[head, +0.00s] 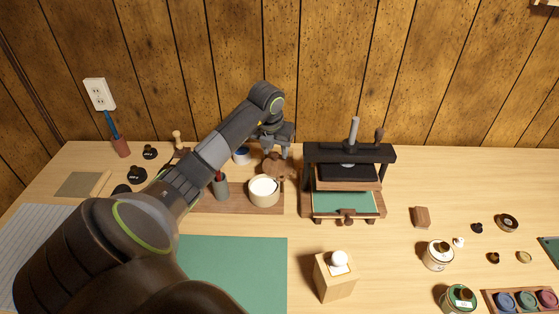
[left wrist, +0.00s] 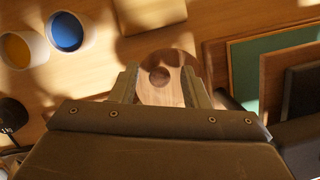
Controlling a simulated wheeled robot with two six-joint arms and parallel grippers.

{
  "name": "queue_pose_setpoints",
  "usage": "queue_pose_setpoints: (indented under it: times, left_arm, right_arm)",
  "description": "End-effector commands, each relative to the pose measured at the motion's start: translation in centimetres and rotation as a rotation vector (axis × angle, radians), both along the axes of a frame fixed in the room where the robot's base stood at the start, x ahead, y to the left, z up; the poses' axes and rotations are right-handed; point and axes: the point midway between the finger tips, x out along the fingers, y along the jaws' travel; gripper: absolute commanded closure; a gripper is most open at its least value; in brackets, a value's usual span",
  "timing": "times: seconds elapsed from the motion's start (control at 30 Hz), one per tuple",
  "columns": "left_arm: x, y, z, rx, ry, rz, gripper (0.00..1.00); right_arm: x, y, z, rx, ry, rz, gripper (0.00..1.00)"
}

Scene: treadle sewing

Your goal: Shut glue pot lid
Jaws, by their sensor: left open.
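The glue pot (head: 264,192) is a cream cup with white contents, open at the top, at the right end of a brown board. A round wooden lid (head: 276,168) with a knob shows just behind it; I cannot tell whether it lies flat or stands tilted. My left gripper (head: 277,150) is open, directly above and behind the lid. In the left wrist view the lid (left wrist: 165,92) shows between the two spread fingertips (left wrist: 160,85); I cannot tell whether they touch it. My right gripper is out of view.
A black press (head: 348,153) with a green bed stands close on the right. A blue-topped pot (head: 242,156) is left of the lid, and a grey-green cup (head: 221,188) stands left of the glue pot. A wooden box (head: 335,277) with a white knob is in front.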

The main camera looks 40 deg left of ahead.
Motion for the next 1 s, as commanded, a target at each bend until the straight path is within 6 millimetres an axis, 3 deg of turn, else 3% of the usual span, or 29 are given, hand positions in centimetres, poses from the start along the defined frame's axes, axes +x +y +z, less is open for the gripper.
queue_pose_setpoints:
  times: [1.0]
  left_arm:
    - [0.0, 0.0, -1.2, 0.0, 0.0, 0.0, 0.58]
  right_arm:
    - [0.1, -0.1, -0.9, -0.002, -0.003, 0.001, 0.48]
